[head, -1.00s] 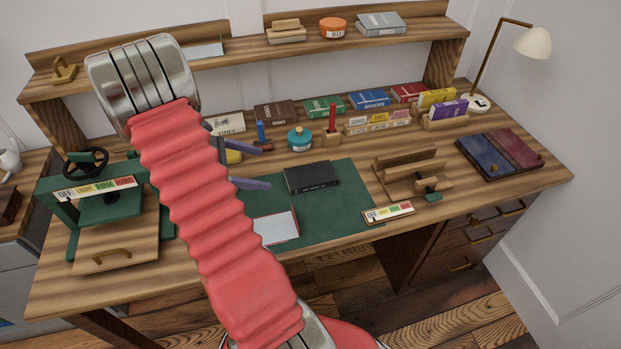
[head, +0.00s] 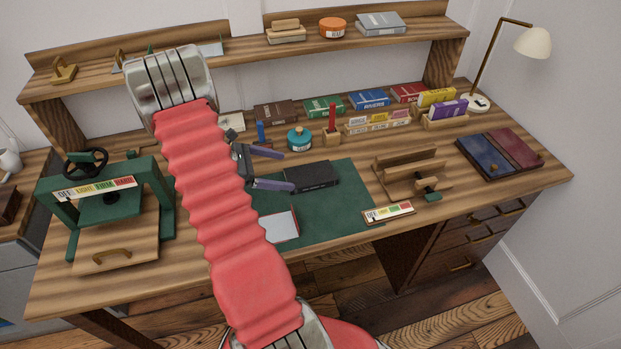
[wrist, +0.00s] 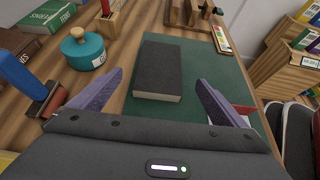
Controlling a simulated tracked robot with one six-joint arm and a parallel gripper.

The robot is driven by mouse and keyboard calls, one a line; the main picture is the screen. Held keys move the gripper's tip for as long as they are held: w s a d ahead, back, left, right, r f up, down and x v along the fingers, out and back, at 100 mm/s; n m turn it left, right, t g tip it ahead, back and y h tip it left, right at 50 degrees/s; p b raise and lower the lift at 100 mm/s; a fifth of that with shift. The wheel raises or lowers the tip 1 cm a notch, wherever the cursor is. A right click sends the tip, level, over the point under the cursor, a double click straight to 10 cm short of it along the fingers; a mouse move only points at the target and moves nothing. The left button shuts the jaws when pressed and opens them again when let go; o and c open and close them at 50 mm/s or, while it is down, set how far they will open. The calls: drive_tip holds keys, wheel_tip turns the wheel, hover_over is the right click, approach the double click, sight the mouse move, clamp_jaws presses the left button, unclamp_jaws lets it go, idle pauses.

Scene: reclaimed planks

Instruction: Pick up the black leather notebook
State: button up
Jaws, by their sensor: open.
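The black leather notebook (head: 313,177) lies flat on the green mat (head: 345,222) on the desk. In the wrist view the notebook (wrist: 158,66) is ahead of my gripper, between the lines of its two purple fingers. My gripper (head: 284,169) is open and empty, just left of the notebook in the head view. In the wrist view my gripper (wrist: 158,92) has its fingers spread wider than the notebook. Part of the mat is hidden behind my arm.
A teal pot (head: 299,139) and a red stamp in a wooden block (head: 332,130) stand behind the notebook. A wooden rack (head: 410,172) is to the right. A red-edged white pad (head: 280,227) lies in front. A green press (head: 105,200) stands at left.

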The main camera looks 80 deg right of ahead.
sight(308, 175)
drive_tip(key=shift+x, duration=2.15)
drive_tip(key=shift+x, duration=2.55)
drive_tip(key=c, duration=1.3)
wheel_tip(308, 175, up, 10)
